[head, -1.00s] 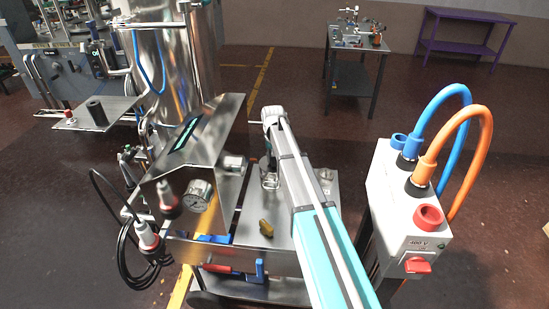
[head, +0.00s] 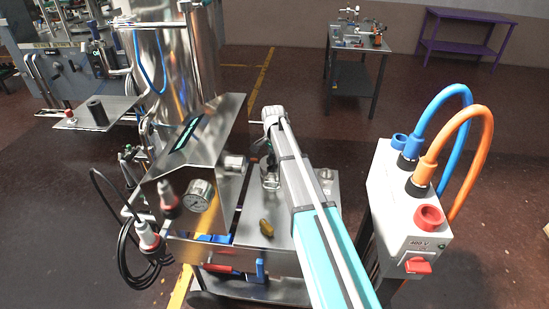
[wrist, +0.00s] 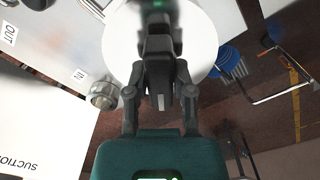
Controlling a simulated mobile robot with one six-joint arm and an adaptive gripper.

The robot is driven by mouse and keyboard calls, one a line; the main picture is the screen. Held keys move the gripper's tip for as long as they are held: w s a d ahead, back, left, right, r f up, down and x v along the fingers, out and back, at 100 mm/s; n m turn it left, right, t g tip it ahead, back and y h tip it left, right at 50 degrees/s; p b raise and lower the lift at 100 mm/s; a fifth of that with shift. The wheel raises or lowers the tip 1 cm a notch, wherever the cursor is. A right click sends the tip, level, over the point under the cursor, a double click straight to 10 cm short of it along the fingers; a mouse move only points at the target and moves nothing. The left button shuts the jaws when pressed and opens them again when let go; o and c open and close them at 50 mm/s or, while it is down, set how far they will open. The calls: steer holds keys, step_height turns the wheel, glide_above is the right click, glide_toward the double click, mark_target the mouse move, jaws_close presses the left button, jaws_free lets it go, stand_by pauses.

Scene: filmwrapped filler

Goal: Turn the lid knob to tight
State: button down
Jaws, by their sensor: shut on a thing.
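In the wrist view my gripper (wrist: 157,62) reaches up the middle of the picture, its dark fingers brought together. They are closed on the lid knob, which is mostly hidden by the fingers. A pale round disc (wrist: 200,42), seemingly the lid, lies behind the fingertips. In the head view my gripper (head: 266,152) points down beneath the wrist, above the steel worktop (head: 305,215) beside the machine, and is partly hidden by my arm. Neither the knob nor any tightness mark can be made out there.
A clear round fitting (head: 325,176) stands on the worktop to the right of my arm. A yellowish knob (head: 266,228) lies nearer the front. A grey box (head: 395,195) with blue and orange cables stands at right.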

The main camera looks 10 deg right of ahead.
steer(key=shift+m, duration=0.7)
steer(key=shift+c, duration=2.4)
jaws_free()
steer(key=shift+r, duration=0.1)
